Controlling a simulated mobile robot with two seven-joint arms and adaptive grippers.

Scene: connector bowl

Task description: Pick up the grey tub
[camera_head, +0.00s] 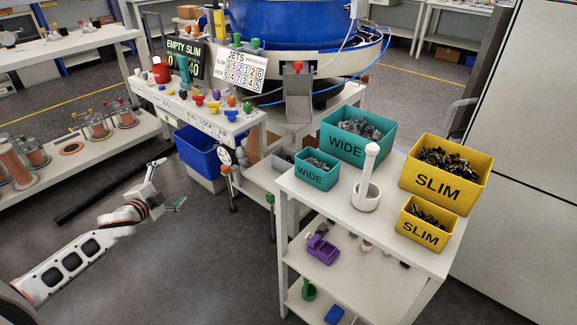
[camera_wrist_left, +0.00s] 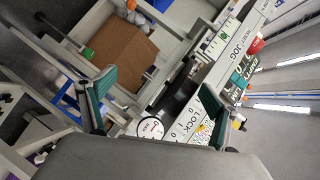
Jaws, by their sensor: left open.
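My left gripper (camera_head: 169,184) is open and empty, out over the floor to the left of the cart and well apart from the tub. Its two teal-padded fingers are spread in the left wrist view (camera_wrist_left: 155,106). I cannot make out the tub in that view. My right gripper is not in view.
A large teal WIDE bin (camera_head: 343,147), a white post in a cup (camera_head: 367,191) and two yellow SLIM bins (camera_head: 425,193) share the cart top. The control panel bench (camera_head: 215,122) and a blue crate (camera_head: 195,150) stand behind my left gripper.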

